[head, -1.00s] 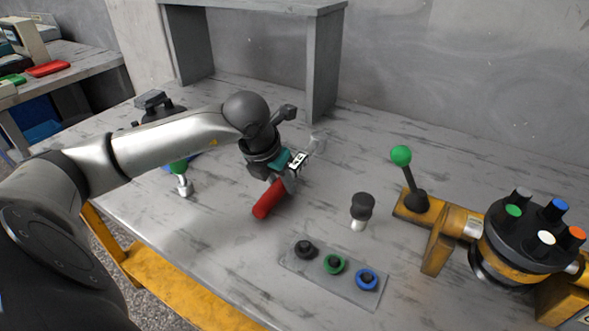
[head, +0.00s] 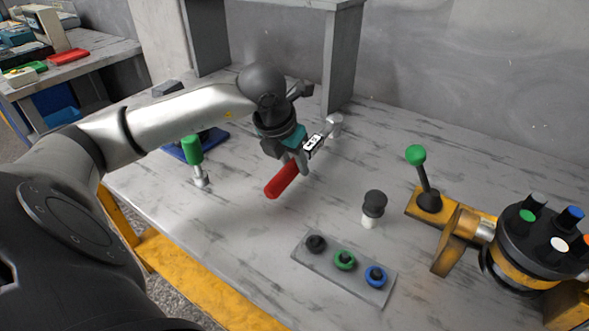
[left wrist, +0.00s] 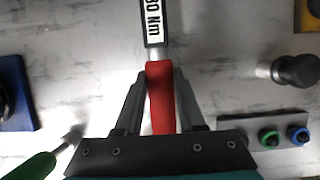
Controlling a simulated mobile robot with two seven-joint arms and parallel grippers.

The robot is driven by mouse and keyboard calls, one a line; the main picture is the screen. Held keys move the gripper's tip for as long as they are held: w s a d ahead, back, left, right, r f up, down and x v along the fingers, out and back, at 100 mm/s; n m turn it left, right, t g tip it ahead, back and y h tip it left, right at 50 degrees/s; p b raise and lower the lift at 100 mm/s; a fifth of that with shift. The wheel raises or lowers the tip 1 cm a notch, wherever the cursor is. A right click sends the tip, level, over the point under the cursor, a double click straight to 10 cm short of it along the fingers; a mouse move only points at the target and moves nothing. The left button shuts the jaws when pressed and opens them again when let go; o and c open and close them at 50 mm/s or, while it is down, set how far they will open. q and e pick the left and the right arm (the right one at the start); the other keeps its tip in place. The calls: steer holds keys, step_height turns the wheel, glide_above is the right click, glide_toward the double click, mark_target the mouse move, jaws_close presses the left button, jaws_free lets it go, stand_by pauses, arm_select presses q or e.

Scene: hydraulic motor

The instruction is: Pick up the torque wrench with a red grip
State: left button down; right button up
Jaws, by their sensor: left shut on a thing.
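The torque wrench with a red grip (head: 283,179) is held in my left gripper (head: 303,163) above the grey table. Its white label and silver head point to the back right in the head view. In the left wrist view the red grip (left wrist: 161,98) runs between the two fingers of my left gripper (left wrist: 160,85), with a label reading "Nm" beyond it. The fingers are shut on the grip. My right gripper is not in view.
A black-topped piece (head: 373,207) and a plate (head: 335,280) with black, green and blue rings lie to the right. The yellow and black motor (head: 535,245) is at the far right. A grey shelf (head: 343,60) stands behind.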

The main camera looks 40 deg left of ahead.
arm_select(q)
step_height(320, 180, up, 16)
steer(key=p, duration=0.5)
steer(key=shift+r, duration=0.25)
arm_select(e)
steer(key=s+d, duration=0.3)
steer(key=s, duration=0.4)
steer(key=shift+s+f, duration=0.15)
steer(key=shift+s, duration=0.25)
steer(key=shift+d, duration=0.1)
arm_select(q)
steer(key=c, duration=1.1)
jaws_free()
jaws_close()
